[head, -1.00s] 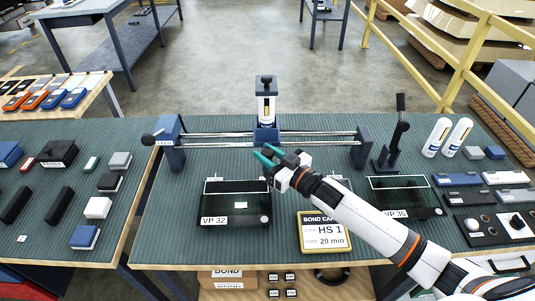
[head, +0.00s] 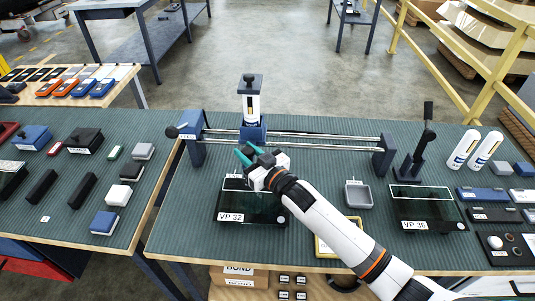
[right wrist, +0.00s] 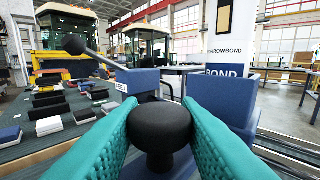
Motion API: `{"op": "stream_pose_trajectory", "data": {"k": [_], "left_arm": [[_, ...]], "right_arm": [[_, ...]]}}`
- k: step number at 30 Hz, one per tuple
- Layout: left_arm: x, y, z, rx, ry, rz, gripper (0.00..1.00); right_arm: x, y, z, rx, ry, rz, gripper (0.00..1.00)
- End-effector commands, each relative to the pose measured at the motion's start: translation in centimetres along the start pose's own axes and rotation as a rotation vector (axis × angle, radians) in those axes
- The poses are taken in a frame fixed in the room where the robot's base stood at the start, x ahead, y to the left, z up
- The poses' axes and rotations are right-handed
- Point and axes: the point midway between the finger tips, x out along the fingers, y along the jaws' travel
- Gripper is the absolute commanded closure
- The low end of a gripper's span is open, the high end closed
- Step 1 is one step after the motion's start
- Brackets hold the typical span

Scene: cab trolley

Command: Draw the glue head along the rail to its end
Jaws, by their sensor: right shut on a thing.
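The glue head (head: 252,108) is a blue carriage with an upright white cartridge and a dark cap. It sits on the twin-bar rail (head: 320,139), left of the rail's middle. A blue end block (head: 194,142) stands at the left end and a dark one (head: 384,157) at the right. My right gripper (head: 245,156) reaches the front of the glue head. In the right wrist view its teal fingers are shut on the head's black knob (right wrist: 160,125). A gap shows between glue head and left block. My left gripper is not in view.
A dark glass-topped plate labelled VP 32 (head: 236,208) lies under my right forearm; plate VP 36 (head: 425,207) lies right. A small grey tray (head: 358,194), a black lever stand (head: 413,165) and two white cartridges (head: 473,150) are also on the bench.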

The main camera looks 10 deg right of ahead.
Motion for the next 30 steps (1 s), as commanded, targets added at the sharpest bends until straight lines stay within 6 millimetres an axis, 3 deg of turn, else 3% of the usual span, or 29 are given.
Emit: {"op": "stream_pose_trajectory", "data": {"k": [12, 30], "left_arm": [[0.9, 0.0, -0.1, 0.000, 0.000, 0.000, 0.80], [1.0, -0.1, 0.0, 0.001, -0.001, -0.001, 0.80]], "right_arm": [[3.6, 3.7, 0.0, 0.002, -0.002, 0.001, 1.00], [4.3, 4.3, -0.1, -0.002, 0.001, -0.001, 1.00]]}}
